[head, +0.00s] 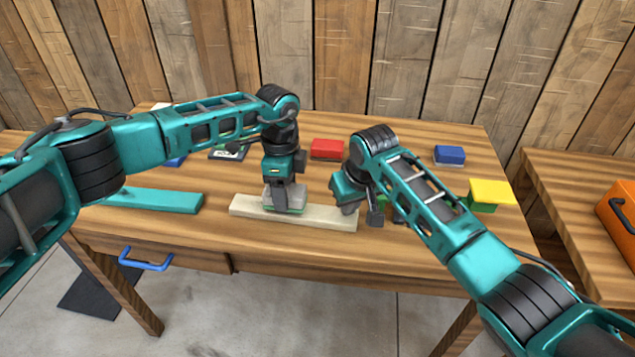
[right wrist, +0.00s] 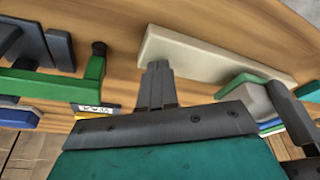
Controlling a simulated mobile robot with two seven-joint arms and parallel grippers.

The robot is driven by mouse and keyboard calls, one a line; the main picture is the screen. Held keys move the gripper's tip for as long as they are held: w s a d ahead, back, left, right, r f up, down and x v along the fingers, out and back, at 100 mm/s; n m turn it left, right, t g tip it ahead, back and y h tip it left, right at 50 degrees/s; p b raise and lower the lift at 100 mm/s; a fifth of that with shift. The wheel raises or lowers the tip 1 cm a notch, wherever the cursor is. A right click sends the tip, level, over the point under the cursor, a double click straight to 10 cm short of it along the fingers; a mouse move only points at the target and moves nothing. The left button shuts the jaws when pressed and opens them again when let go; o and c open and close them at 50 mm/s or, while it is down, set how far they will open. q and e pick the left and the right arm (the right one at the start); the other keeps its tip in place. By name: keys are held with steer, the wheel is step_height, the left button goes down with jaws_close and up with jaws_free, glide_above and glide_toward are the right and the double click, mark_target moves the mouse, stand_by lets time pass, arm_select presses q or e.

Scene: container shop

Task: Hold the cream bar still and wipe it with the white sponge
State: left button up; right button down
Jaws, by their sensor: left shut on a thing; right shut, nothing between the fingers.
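The cream bar (head: 245,207) lies flat near the table's front edge; it also shows in the right wrist view (right wrist: 200,56). My left gripper (head: 284,205) is shut on the white sponge, whose green underside (head: 290,211) is down at the bar, left of its right end. The sponge's pale side (right wrist: 258,106) shows in the right wrist view; the fingers hide part of it. My right gripper (head: 347,208) is shut and empty at the bar's right end. Its fingertips (right wrist: 157,66) overlap the bar in the right wrist view; I cannot tell whether they touch.
A teal bar (head: 160,201) lies to the left. A red block (head: 327,149), a blue block (head: 449,154) and a yellow-topped green block (head: 492,191) stand behind and right. A green clamp-like thing (right wrist: 90,82) is close to my right gripper. A blue drawer handle (head: 146,264) sticks out below.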

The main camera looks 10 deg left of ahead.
mark_target(266, 194)
arm_select(q)
steer(key=shift+f, duration=0.9)
arm_select(e)
steer(key=shift+s+d+f, duration=0.1)
steer(key=shift+s+f, duration=0.1)
steer(key=shift+f, duration=0.15)
arm_select(q)
steer(key=shift+a+r, duration=0.15)
steer(key=shift+a, duration=1.9)
steer(key=shift+w+a+f, duration=0.1)
steer(key=shift+a+f, duration=0.1)
steer(key=shift+a, duration=1.8)
steer(key=shift+d, duration=0.2)
steer(key=shift+d, duration=1.75)
steer(key=shift+d+r, duration=0.15)
steer(key=shift+d, duration=2)
